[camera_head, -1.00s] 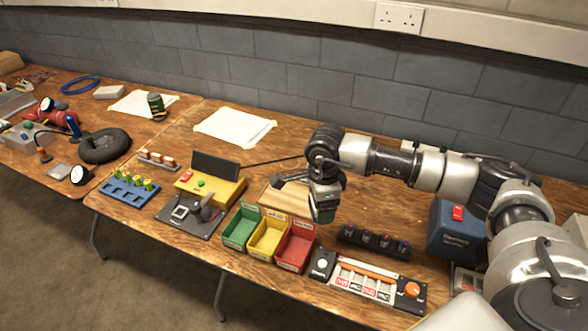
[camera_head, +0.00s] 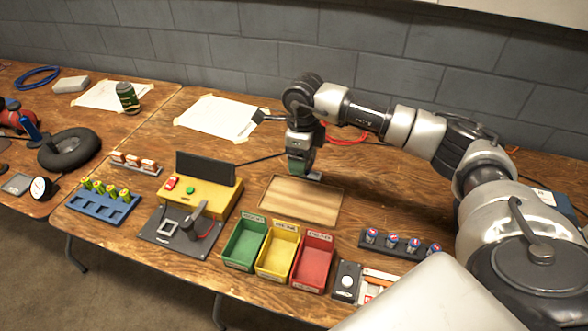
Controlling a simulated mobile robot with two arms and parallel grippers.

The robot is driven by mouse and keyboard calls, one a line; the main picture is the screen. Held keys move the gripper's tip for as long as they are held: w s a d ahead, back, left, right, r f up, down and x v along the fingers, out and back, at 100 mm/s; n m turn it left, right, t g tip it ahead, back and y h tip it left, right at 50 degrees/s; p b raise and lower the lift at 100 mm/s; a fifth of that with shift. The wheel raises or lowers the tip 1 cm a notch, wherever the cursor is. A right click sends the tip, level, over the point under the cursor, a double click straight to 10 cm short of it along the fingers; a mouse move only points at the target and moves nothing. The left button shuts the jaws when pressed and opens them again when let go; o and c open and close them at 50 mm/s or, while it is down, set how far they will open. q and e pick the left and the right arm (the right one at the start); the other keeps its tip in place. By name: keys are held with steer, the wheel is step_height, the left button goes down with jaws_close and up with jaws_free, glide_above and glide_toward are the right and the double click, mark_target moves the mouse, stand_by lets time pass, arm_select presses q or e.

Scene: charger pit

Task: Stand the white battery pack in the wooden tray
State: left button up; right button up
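The wooden tray (camera_head: 302,200) lies flat on the table behind the colored bins, and its visible floor looks bare. My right gripper (camera_head: 303,172) points down at the tray's back edge. A small pale piece shows at its tip; I cannot tell whether it is a finger or a held object, nor whether the gripper is open or shut. I cannot clearly pick out a white battery pack. My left gripper is not in view.
Green (camera_head: 245,245), yellow (camera_head: 278,251) and red (camera_head: 313,258) bins stand in front of the tray. A yellow device (camera_head: 207,192) with a dark panel is left. A dark rack (camera_head: 400,245) of several capped cells is right. A red cable (camera_head: 348,138) lies behind.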

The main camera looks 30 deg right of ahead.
step_height(320, 180, down, 4)
steer(key=b, duration=0.3)
steer(key=shift+f+b, duration=0.2)
steer(key=shift+b, duration=0.15)
step_height(320, 180, down, 5)
steer(key=b, duration=0.3)
steer(key=shift+f+b, duration=0.15)
steer(key=shift+b, duration=0.2)
steer(key=shift+f, duration=0.25)
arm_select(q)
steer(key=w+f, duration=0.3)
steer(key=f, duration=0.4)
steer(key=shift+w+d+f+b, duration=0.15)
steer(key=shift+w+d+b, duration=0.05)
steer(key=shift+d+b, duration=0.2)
arm_select(e)
steer(key=shift+f, duration=0.35)
steer(key=shift+f, duration=0.1)
steer(key=shift+f, duration=0.2)
arm_select(q)
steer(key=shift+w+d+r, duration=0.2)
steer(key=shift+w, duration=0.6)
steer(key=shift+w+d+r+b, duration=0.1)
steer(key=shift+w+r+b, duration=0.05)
steer(key=shift+b, duration=0.15)
arm_select(e)
steer(key=shift+f, duration=0.15)
